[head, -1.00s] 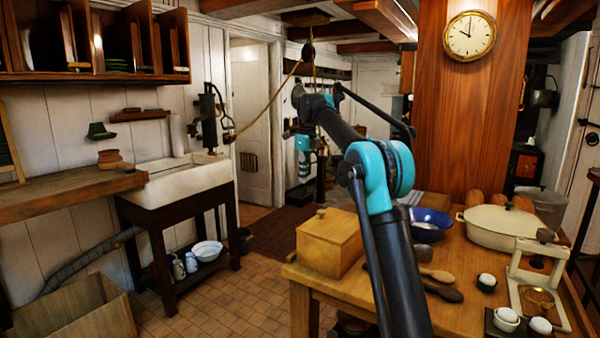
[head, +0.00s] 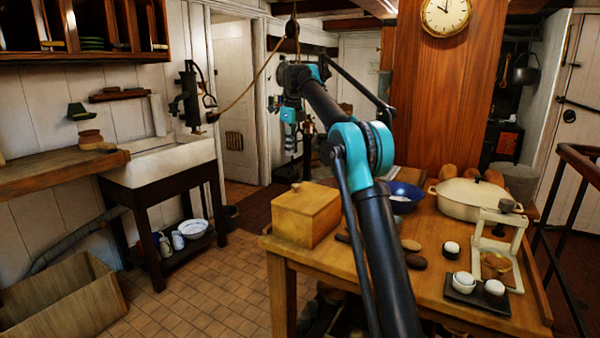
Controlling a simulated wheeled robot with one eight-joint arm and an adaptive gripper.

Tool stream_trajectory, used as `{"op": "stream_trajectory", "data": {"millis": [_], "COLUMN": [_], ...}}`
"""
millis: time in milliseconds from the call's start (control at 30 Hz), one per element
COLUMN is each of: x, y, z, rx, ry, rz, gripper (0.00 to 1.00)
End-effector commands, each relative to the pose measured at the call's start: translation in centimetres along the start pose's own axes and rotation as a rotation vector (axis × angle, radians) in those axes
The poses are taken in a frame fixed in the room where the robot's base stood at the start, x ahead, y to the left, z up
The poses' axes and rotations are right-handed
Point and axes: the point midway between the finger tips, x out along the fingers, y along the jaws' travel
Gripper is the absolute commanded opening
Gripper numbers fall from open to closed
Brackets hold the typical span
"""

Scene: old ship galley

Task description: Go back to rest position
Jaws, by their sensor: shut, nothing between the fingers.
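My arm (head: 358,150) reaches up from the bottom of the head view, over the wooden table, and bends away from me at its teal elbow. My gripper (head: 291,150) hangs down at the far end of the arm, beyond the wooden box, in front of the doorway area. It is small and dark against the background. It is shut, and no object shows in it.
The wooden table (head: 455,318) holds a wooden box (head: 306,214), a blue bowl (head: 405,196), a cream pot (head: 467,200), a cream stand (head: 512,222) and cups on a dark tray. A sink (head: 160,160) stands left. Tiled floor (head: 215,275) is clear between.

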Motion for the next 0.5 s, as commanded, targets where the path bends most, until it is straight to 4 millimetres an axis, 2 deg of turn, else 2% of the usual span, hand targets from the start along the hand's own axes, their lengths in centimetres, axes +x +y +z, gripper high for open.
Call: {"op": "stream_trajectory", "data": {"millis": [333, 500], "x": [0.7, 1.4], "y": [-0.2, -0.3], "z": [-1.8, -3.6], "rx": [-0.124, -0.229], "ry": [-0.011, -0.018], "rz": [-0.018, -0.035], "gripper": [0.00, 0.00]}}
